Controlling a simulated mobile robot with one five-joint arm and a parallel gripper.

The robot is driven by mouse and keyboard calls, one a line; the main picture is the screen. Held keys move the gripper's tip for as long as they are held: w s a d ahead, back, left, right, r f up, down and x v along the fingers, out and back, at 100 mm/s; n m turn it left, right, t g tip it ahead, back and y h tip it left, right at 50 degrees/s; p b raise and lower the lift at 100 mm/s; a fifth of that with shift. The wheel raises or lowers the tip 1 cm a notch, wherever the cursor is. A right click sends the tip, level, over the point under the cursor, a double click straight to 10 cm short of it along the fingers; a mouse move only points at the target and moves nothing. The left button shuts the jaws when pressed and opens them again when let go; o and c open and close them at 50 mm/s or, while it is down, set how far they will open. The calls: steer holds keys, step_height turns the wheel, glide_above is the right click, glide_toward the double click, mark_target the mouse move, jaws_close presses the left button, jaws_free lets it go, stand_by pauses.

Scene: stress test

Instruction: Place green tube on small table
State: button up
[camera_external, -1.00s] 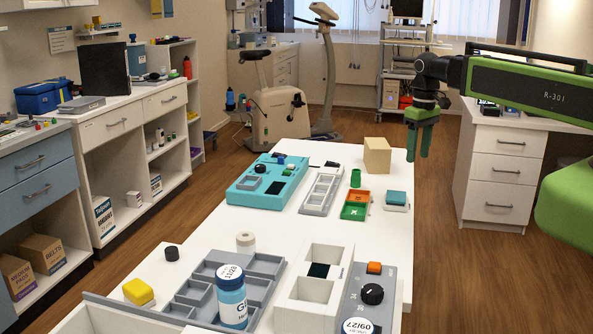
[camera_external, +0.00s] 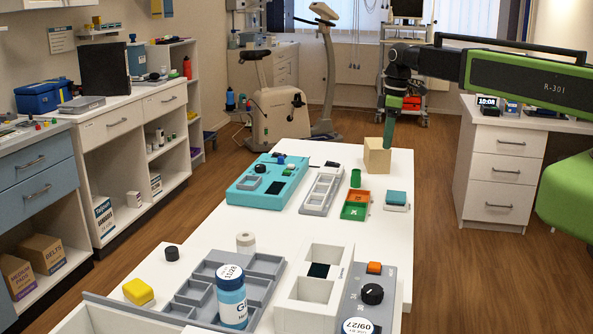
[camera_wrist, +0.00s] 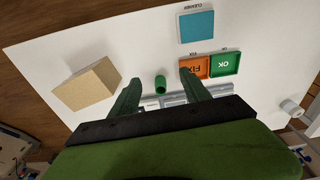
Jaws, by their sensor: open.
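The green tube (camera_external: 355,178) stands upright on the long white table (camera_external: 396,235), just behind an orange and green tray. In the wrist view the green tube (camera_wrist: 160,84) shows between and beyond my two fingers, not touching them as far as I can tell. My gripper (camera_external: 390,143) is open and empty, pointing down in front of the beige wooden block in the external picture, above the table and right of the tube. In the wrist view my gripper (camera_wrist: 160,77) has its fingers spread apart. I cannot tell which thing is the small table.
The beige wooden block (camera_external: 377,162) stands near the far right table edge. The orange and green tray (camera_external: 355,211) and the teal-topped block (camera_external: 396,198) are close to the tube. The grey slotted holder (camera_external: 321,193) lies left of it.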

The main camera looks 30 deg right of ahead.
step_height(320, 180, up, 4)
steer(key=n+p, duration=0.2)
steer(key=p, duration=0.1)
glide_above(356, 174)
steer(key=d, duration=0.3)
steer(key=f+b, duration=0.4)
steer(key=a+f+b, duration=0.1)
steer(key=f+b, duration=0.3)
steer(key=w+f+b, duration=0.1)
steer(key=f+b, duration=0.3)
steer(key=shift+w+a+f+b, duration=0.1)
steer(key=shift+a+f+b, duration=0.25)
steer(key=shift+b, duration=0.05)
step_height(356, 174, down, 5)
steer(key=b, duration=0.5)
steer(key=shift+a+f, duration=0.15)
steer(key=shift+f, duration=0.05)
steer(key=shift+r, duration=0.2)
jaws_close()
